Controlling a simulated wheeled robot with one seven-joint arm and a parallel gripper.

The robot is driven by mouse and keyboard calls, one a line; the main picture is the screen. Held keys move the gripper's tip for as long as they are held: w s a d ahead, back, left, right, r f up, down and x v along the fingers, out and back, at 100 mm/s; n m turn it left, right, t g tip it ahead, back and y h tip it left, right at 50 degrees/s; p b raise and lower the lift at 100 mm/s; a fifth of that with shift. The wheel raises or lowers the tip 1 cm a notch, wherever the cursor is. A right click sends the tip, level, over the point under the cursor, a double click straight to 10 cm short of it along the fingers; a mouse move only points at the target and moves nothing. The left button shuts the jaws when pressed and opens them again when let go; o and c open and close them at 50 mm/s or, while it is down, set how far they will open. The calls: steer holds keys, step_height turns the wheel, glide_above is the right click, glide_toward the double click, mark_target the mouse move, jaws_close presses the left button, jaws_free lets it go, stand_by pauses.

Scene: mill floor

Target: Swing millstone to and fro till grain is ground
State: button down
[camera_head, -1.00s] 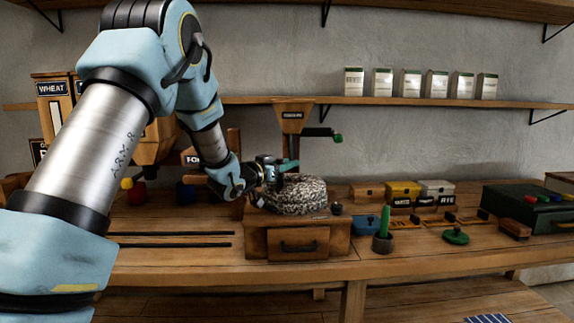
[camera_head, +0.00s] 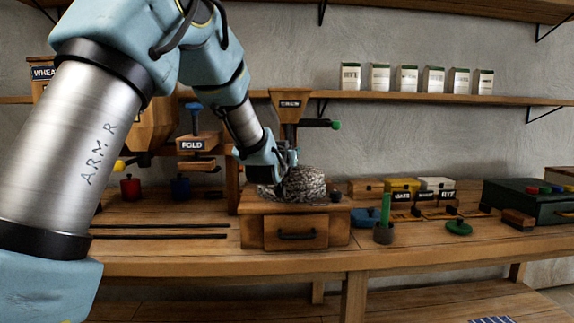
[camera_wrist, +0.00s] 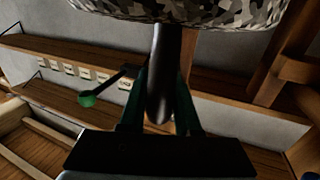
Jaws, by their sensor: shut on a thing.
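The speckled grey millstone (camera_head: 305,184) sits on top of a wooden mill box with a drawer (camera_head: 296,232) on the bench. It also shows at the top of the wrist view (camera_wrist: 185,10). My gripper (camera_head: 287,162) is at the back left edge of the stone in the head view, partly hidden by my own wrist. In the wrist view, the green fingers of my gripper (camera_wrist: 160,95) stand on both sides of a dark upright handle (camera_wrist: 165,60) below the stone's edge and are shut on it. No grain is clearly visible.
A wooden hopper (camera_head: 289,103) with a green-knobbed lever (camera_head: 335,125) stands behind the stone. To the right are small labelled boxes (camera_head: 402,188), a green stick in a cup (camera_head: 384,212) and a dark green case (camera_head: 527,204). The bench front left is mostly clear.

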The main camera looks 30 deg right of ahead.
mark_target(302, 172)
steer(key=n+t+y, duration=0.1)
steer(key=d+n+t+y, duration=0.1)
steer(key=y, duration=0.1)
steer(key=shift+s+d+r+p, duration=0.1)
steer(key=shift+s+p, duration=0.25)
steer(key=shift+s, duration=0.05)
steer(key=n+y+p, duration=0.1)
steer(key=n+t+y+p, duration=0.1)
steer(key=y+p, duration=0.1)
steer(key=d+n+t+y+p, duration=0.1)
steer(key=shift+s+d+r+n+y, duration=0.1)
steer(key=shift+r+n+y, duration=0.15)
steer(key=shift+n+y, duration=0.05)
steer(key=n+y+p, duration=0.1)
steer(key=y, duration=0.1)
steer(key=n+y+p, duration=0.2)
steer(key=d+n+t+y+p, duration=0.1)
steer(key=y+p, duration=0.1)
steer(key=shift+w+d+f+y, duration=0.1)
steer(key=shift+w+f+y, duration=0.15)
steer(key=shift+y, duration=0.15)
steer(key=shift+n, duration=0.3)
steer(key=c, duration=0.6)
jaws_free()
steer(key=shift+f, duration=0.1)
steer(key=shift+s, duration=0.15)
